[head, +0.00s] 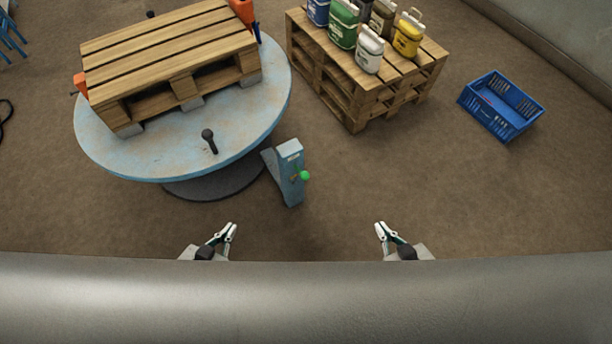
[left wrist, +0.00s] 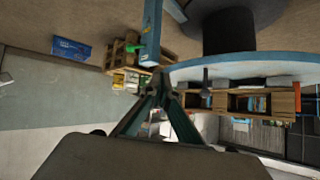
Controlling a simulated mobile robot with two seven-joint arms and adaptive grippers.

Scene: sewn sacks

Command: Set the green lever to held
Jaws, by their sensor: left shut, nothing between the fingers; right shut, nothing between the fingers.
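The green lever (head: 304,175) has a round green knob and sits on the side of a blue-grey post (head: 290,170) beside the round turntable (head: 130,165). In the left wrist view the post (left wrist: 151,30) rises near the fingertips, and a small green part, seemingly the lever (left wrist: 148,63), shows at it. My left gripper (head: 232,229) is shut and empty, in front of the post and to its left. My right gripper (head: 380,229) is shut and empty, in front of the post and to its right. Both are apart from the lever. I cannot read the lever's setting.
A wooden pallet (head: 165,45) lies on the turntable, which has a black handle (head: 209,140) near its front edge. A second pallet stack (head: 355,105) carries several canisters, including a yellow one (head: 408,35). A blue crate (head: 502,105) stands on the right. The floor right of the post is clear.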

